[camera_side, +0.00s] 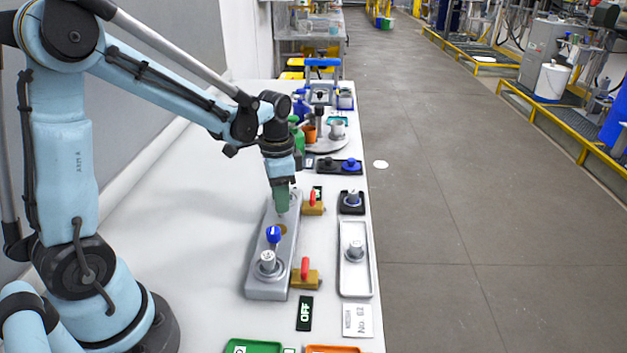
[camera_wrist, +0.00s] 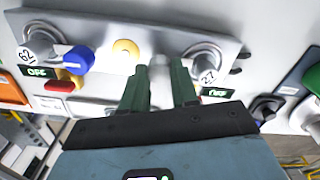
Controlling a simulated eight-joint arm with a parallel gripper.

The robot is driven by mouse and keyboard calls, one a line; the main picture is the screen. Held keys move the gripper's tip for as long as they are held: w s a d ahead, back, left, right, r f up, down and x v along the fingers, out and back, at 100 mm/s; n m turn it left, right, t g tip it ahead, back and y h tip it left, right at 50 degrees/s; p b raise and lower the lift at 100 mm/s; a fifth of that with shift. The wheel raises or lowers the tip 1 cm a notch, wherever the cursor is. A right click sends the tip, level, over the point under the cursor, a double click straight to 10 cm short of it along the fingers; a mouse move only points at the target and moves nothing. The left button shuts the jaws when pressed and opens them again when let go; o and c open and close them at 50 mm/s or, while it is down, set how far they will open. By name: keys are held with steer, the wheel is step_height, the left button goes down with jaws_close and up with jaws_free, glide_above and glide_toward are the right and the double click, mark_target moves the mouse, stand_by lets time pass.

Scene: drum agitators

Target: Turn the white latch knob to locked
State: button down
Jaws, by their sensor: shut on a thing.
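The white latch knob (camera_wrist: 159,72) sits on a long grey plate (camera_wrist: 110,22), between my two green fingers in the wrist view. My gripper (camera_wrist: 161,66) is shut on it, one finger on each side. In the side view my gripper (camera_side: 282,198) points down at the far end of the plate (camera_side: 262,205) and hides the knob there. A blue knob (camera_side: 273,234) and a yellow disc (camera_side: 283,229) are on the same plate; the blue knob (camera_wrist: 79,59) also shows in the wrist view. I cannot tell which setting the white knob points to.
Red-handled brass valves (camera_side: 304,268) stand close along the plate's right side. Silver fittings marked 62 (camera_wrist: 38,38) and 27 (camera_wrist: 208,58) flank the knob. A black OFF label (camera_side: 304,313) and a white tray (camera_side: 345,285) lie nearby. The table's left part is clear.

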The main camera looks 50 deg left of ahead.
steer(key=shift+m, duration=0.5)
steer(key=c, duration=0.9)
jaws_free()
steer(key=shift+o, duration=0.2)
steer(key=shift+r, duration=0.1)
step_height(320, 180, up, 12)
